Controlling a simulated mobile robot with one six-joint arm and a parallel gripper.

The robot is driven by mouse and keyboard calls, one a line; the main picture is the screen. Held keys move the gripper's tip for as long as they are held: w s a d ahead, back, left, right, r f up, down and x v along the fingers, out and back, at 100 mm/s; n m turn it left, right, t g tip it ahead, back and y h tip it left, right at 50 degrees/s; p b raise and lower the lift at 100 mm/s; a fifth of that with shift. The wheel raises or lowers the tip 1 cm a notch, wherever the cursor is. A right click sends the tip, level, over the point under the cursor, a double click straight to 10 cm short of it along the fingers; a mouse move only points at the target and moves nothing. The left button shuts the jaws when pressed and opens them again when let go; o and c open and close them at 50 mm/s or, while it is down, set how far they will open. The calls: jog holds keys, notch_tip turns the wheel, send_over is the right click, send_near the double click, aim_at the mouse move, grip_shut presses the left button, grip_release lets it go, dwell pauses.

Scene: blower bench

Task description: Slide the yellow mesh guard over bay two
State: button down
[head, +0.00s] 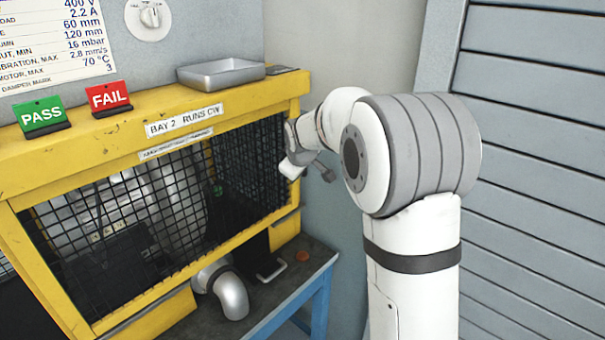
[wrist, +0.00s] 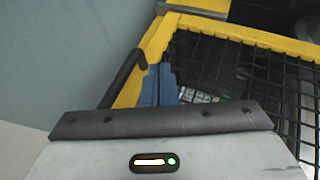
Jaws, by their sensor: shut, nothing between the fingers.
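The yellow mesh guard is a yellow frame with black wire mesh (head: 120,215) in the head view. Mesh spans the front opening under the label "BAY 2 RUNS CW" (head: 186,120), and it looks denser toward the right. Machinery shows behind it. In the wrist view, a yellow frame edge (wrist: 152,50) with mesh (wrist: 265,85) lies ahead, and a bent black handle (wrist: 122,78) sticks out on its left side. My gripper (head: 300,163) is at the right end of the housing, shut and empty. Contact with the frame or handle cannot be told.
A metal tray (head: 221,72) and the green PASS (head: 42,117) and red FAIL (head: 110,97) signs stand on the housing's top. A silver elbow pipe (head: 232,292) protrudes below the mesh. A grey slatted panel (head: 535,150) stands at the right, behind my arm.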

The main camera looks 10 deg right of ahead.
jog(key=s+f+b+v, duration=0.1)
jog(key=v, duration=0.9)
jog(key=s+d+f+m+g, duration=0.1)
jog(key=s+f+m, duration=0.1)
jog(key=s, duration=0.8)
jog(key=s+d+f+m+g, duration=0.1)
jog(key=s+f, duration=0.4)
jog(key=s, duration=0.6)
jog(key=s+d+f+m+g, duration=0.1)
jog(key=s+f+m, duration=0.3)
jog(key=s, duration=0.7)
jog(key=shift+m+g, duration=0.7)
jog(key=shift+g, duration=0.1)
jog(key=shift+a+r, duration=0.1)
